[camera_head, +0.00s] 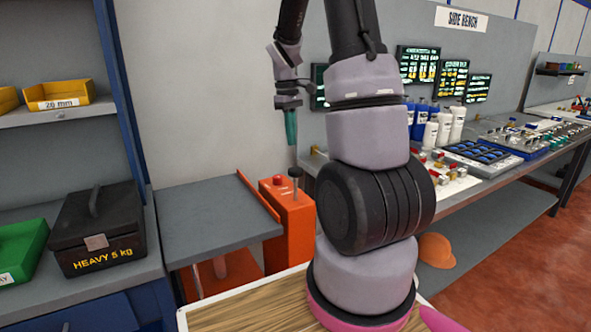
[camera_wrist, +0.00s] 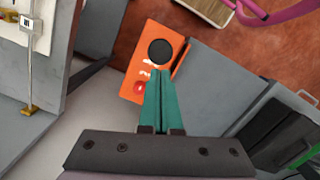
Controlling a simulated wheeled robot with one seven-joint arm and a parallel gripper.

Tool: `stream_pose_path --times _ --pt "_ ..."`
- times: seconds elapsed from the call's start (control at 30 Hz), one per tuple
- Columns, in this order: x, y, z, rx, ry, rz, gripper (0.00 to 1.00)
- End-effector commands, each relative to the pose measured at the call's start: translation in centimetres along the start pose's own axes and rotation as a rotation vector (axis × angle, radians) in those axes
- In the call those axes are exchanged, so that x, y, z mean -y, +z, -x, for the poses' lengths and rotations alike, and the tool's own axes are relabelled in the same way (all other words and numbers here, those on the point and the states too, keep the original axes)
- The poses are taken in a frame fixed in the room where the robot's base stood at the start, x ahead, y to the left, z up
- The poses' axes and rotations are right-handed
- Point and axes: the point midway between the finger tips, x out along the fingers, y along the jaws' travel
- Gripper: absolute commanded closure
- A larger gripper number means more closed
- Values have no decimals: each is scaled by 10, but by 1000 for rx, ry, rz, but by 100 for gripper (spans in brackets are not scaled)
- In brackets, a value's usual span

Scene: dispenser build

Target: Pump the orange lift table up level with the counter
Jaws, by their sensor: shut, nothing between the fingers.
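The lift table has a grey top (camera_head: 215,222) with an orange lip on its right edge. Its orange pump housing (camera_head: 290,222) stands at the right of the top, with a red button (camera_head: 278,181) and a black-knobbed pump rod (camera_head: 295,173). The grey counter (camera_head: 150,272) adjoins the top on the left; I cannot tell whether they are exactly level. My gripper (camera_head: 292,142) points down above the knob, teal fingers shut and empty. In the wrist view, the fingertips (camera_wrist: 160,74) appear just below the round black knob (camera_wrist: 161,52), beside the red button (camera_wrist: 139,88); contact is unclear.
A black box marked HEAVY 5 kg (camera_head: 98,230) and a green bin (camera_head: 22,250) sit on the counter. A yellow bin (camera_head: 58,95) is on the shelf above. The side bench (camera_head: 470,195) with bottles and parts lies right. The lift top is bare.

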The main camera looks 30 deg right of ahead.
Motion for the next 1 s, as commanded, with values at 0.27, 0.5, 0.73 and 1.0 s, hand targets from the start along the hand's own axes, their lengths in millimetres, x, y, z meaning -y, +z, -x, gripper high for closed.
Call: stream_pose_path --times 0.27,0.5,0.73,1.0 --pt "0 1 -33 3 -2 0 100" --pt "0 0 -58 1 0 1 100" --pt "0 0 -66 0 0 0 100" --pt "0 0 -66 0 0 0 100"
